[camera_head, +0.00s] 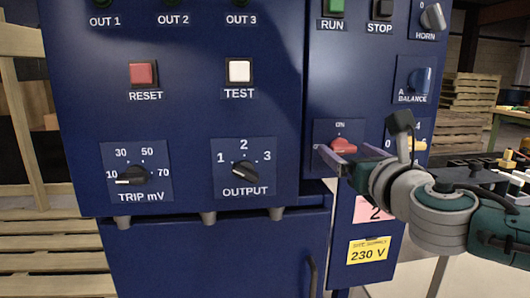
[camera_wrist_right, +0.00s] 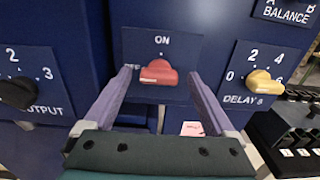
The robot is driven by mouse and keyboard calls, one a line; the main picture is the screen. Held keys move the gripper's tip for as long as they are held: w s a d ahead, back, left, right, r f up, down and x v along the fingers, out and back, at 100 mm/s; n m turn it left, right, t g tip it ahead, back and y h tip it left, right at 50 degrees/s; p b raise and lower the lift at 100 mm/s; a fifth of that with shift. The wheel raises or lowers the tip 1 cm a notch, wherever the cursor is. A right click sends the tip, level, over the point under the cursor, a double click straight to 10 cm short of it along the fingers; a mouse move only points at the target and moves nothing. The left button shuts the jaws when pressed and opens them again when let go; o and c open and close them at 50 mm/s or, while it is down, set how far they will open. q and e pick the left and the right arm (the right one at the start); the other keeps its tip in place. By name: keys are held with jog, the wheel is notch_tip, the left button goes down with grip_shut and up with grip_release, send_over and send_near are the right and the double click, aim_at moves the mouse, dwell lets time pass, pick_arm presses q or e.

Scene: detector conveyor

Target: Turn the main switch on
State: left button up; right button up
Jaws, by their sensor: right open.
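The main switch is a red rotary knob (camera_head: 342,146) on a dark blue plate, with "ON" printed above it. In the right wrist view the red knob (camera_wrist_right: 159,73) lies roughly level, with a pale mark at its left end and a mark on the plate to its left. My right gripper (camera_head: 334,156) is at the switch. In the wrist view its two purple fingers (camera_wrist_right: 160,84) are open, one at each side of the knob, with gaps to it. The left gripper is not in view.
The yellow delay knob (camera_wrist_right: 264,82) is just right of the switch. The balance knob (camera_head: 421,80) is above right. The output knob (camera_head: 244,170) and trip knob (camera_head: 132,176) are on the left panel. A table with dark items (camera_head: 480,178) stands right.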

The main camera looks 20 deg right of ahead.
jog(key=shift+w, duration=0.25)
jog(key=c, duration=1.4)
